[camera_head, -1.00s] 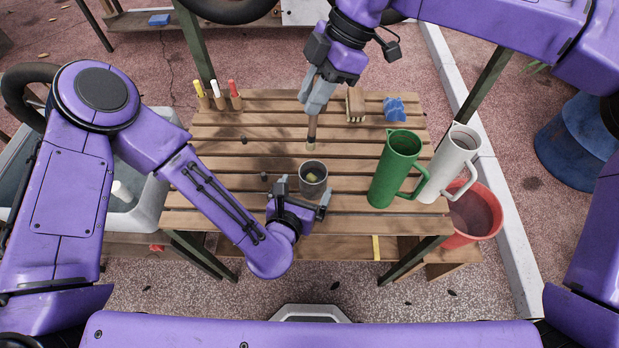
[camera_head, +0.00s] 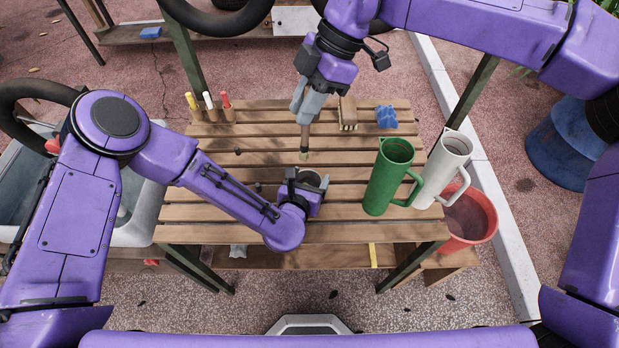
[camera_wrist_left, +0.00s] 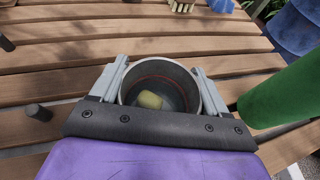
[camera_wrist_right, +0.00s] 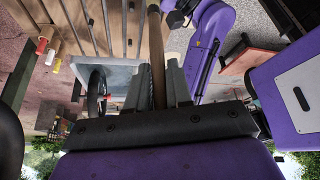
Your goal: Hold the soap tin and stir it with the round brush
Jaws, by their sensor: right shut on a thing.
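The soap tin (camera_head: 312,179) is a grey metal cup standing on the slatted wooden table. The left wrist view shows its open top (camera_wrist_left: 160,86) with a yellowish lump of soap inside. My left gripper (camera_head: 307,183) is at the tin's near side, its fingers spread on both sides of it; whether they touch the wall is unclear. The gripper hides part of the tin. My right gripper (camera_head: 302,112) points down, shut on the round brush (camera_head: 304,140). The brush's pale tip hangs beyond the tin and apart from it. Its wooden handle (camera_wrist_right: 157,55) shows in the right wrist view.
A green jug (camera_head: 389,178) and a white jug (camera_head: 444,168) stand right of the tin. A wooden brush (camera_head: 348,112) and blue cloth (camera_head: 387,117) lie at the back. Markers (camera_head: 209,106) stand back left. A red bucket (camera_head: 470,220) is beyond the right edge.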

